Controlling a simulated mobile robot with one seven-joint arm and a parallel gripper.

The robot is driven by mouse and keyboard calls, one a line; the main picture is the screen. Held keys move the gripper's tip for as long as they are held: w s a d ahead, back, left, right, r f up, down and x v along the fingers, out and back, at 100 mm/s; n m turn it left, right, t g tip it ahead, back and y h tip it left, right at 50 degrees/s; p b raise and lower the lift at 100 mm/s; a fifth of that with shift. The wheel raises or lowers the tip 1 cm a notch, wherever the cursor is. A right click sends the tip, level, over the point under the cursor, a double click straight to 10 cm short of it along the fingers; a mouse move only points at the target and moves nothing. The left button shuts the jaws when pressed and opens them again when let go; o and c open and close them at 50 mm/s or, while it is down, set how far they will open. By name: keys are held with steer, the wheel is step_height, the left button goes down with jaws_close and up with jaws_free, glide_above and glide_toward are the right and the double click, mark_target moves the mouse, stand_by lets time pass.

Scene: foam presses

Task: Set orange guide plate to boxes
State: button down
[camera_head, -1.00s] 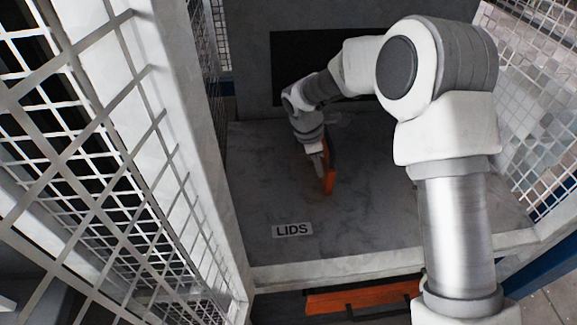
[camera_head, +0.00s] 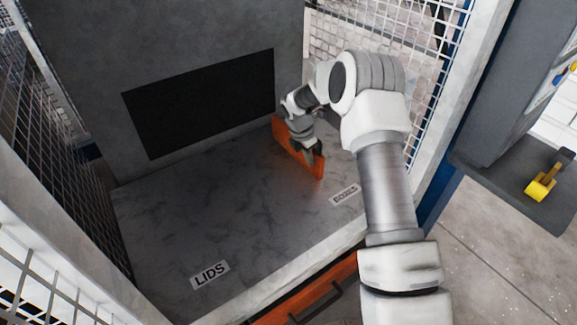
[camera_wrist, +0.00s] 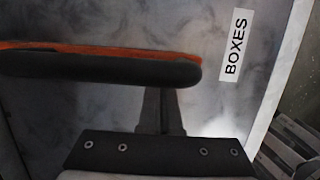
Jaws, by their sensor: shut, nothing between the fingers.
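The orange guide plate (camera_head: 306,164) stands on edge on the grey table, near the BOXES label (camera_head: 344,195) at the right side. In the wrist view the plate (camera_wrist: 100,62) shows as a dark bar with an orange edge, left of the BOXES label (camera_wrist: 236,45). My gripper (camera_head: 312,155) is at the plate, on its right side in the head view. In the wrist view my gripper (camera_wrist: 160,112) is shut, its fingers beside the plate's end; I cannot tell whether they touch it. The LIDS label (camera_head: 210,274) is at the front left.
The table (camera_head: 190,215) is bare between the two labels. A dark opening (camera_head: 200,103) is in the back wall. Mesh guards (camera_head: 50,130) flank the left and right. An orange drawer front (camera_head: 310,292) with a handle is below the table edge. A yellow object (camera_head: 545,180) lies on a shelf at right.

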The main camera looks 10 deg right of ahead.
mark_target(316, 151)
steer(key=shift+w+d, duration=0.4)
steer(key=shift+d, duration=0.25)
steer(key=shift+w+d, duration=0.35)
steer(key=shift+d, duration=0.3)
steer(key=shift+r, duration=0.1)
